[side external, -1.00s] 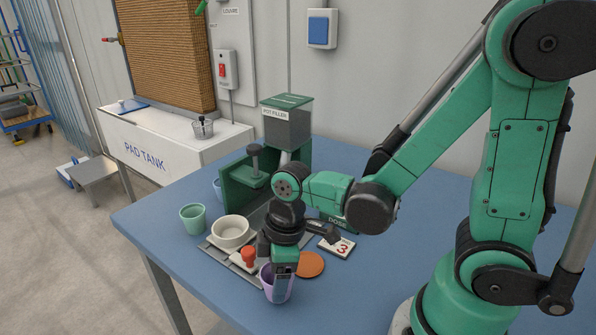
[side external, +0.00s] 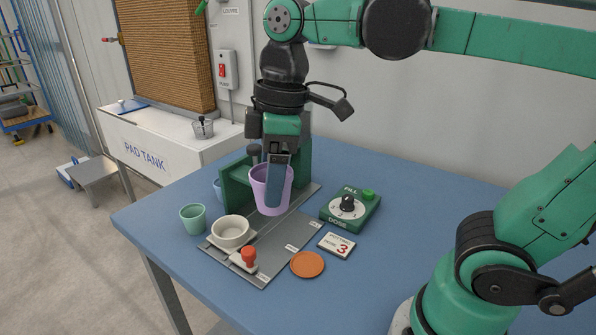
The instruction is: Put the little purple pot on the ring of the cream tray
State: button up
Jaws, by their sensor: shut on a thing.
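The little purple pot (side external: 257,187) is held upright in the air above the grey board. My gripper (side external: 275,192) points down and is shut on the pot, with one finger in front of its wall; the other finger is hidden. A round cream dish (side external: 231,242) with a raised rim stands on the board, below and left of the pot.
The grey board (side external: 277,243) bears a red-knobbed piece (side external: 249,254). A green pot (side external: 193,219) stands left, an orange disc (side external: 308,264) and a number card (side external: 337,245) right. A green dial box (side external: 350,208) and the green filler stand (side external: 238,188) are near the held pot.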

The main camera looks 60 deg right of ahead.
jog(key=shift+w+r, duration=0.15)
jog(key=shift+r, duration=0.25)
jog(key=w+d+r, duration=0.1)
jog(key=w+r, duration=0.2)
jog(key=w, duration=0.4)
send_over(228, 235)
jog(key=f, duration=2)
jog(key=shift+s+d+f, duration=0.2)
jog(key=shift+s+f, duration=0.1)
jog(key=shift+f, duration=0.1)
jog(key=shift+f, duration=0.1)
jog(key=o, duration=1.2)
jog(key=shift+o, duration=0.2)
